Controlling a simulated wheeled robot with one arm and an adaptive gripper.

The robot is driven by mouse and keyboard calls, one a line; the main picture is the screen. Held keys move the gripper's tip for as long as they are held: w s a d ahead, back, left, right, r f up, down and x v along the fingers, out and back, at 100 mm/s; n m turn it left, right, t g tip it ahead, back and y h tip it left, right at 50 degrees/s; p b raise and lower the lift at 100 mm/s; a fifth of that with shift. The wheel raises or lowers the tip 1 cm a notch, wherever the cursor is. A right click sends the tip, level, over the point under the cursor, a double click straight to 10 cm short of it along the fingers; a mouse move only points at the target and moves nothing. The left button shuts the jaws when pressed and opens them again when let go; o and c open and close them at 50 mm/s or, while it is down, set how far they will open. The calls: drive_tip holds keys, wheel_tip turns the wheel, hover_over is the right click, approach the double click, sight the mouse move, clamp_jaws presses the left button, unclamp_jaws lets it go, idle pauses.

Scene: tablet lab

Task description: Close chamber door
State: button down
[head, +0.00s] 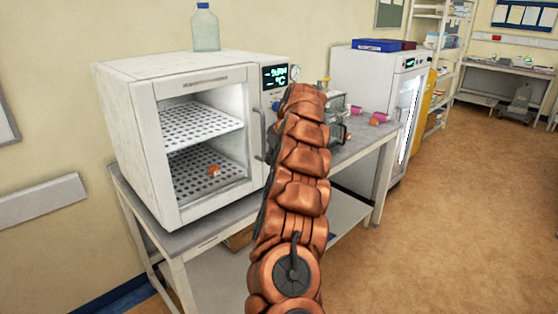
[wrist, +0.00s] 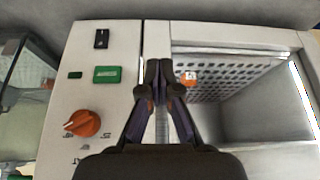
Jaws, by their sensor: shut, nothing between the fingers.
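The white chamber (head: 125,110) stands on a grey table. Its door (head: 165,140) has a large window and looks flush or nearly flush with the front; I cannot tell whether it is latched. A grey handle (head: 260,135) runs along the door's right side in the head view. In the wrist view my gripper (wrist: 160,65) is shut and empty, in front of the seam between the control panel (wrist: 100,50) and the door frame (wrist: 230,33). The handle (wrist: 161,128) shows between its finger links; contact is unclear. In the head view my arm hides the gripper.
A small orange and white item (head: 214,171) lies on the lower perforated shelf inside. A bottle (head: 205,30) stands on top of the chamber. Right of my arm are glassware, pink items (head: 356,111) and a white cabinet (head: 370,75). The floor (head: 450,200) at right is clear.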

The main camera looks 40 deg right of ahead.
drive_tip(key=shift+w+d+r, duration=0.1)
drive_tip(key=shift+w+d, duration=0.05)
drive_tip(key=shift+w, duration=0.3)
drive_tip(key=shift+w+d+r, duration=0.1)
drive_tip(key=shift+w, duration=0.3)
drive_tip(key=shift+w+r, duration=0.2)
drive_tip(key=shift+w, duration=0.05)
drive_tip(key=shift+s+f, duration=0.1)
drive_tip(key=s+d+r+b, duration=0.1)
drive_tip(key=s+r+b, duration=0.2)
drive_tip(key=s+r, duration=0.4)
drive_tip(key=shift+s+d+r, duration=0.35)
drive_tip(key=shift+s, duration=0.7)
